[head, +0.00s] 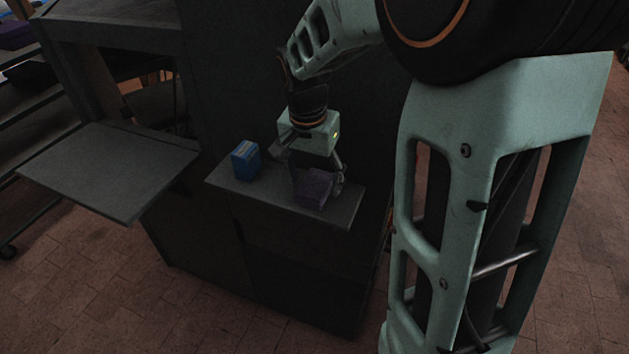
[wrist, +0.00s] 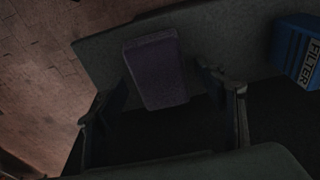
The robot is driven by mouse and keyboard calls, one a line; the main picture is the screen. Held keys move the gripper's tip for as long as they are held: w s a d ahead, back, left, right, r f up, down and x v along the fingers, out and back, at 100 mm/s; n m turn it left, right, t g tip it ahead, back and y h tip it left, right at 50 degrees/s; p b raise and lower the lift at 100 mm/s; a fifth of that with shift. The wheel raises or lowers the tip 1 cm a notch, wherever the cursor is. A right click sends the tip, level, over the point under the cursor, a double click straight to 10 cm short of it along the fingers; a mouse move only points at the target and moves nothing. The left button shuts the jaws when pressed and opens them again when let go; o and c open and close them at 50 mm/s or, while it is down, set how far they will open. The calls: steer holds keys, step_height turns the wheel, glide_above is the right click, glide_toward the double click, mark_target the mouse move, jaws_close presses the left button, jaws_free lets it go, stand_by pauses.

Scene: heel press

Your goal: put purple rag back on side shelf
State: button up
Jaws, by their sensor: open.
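The purple rag (head: 314,188) is a folded block on the right part of a dark grey shelf (head: 344,208) at the side of the machine. It also shows in the wrist view (wrist: 155,68), between and a little beyond the fingers. My gripper (head: 318,178) is right above and behind the rag, pointing down. In the wrist view my gripper (wrist: 162,100) is open, with a finger on either side and a gap to the rag. The rag's underside is hidden.
A blue box (head: 245,161) marked FILTER stands at the shelf's left end; it is at upper right in the wrist view (wrist: 297,48). A flat grey panel (head: 108,170) juts out at left. A dark rack (head: 25,95) stands at far left. Brick floor lies in front.

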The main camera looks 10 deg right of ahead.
mark_target(311, 190)
step_height(311, 190, up, 11)
steer(key=s+a, duration=0.1)
steer(key=shift+s, duration=0.25)
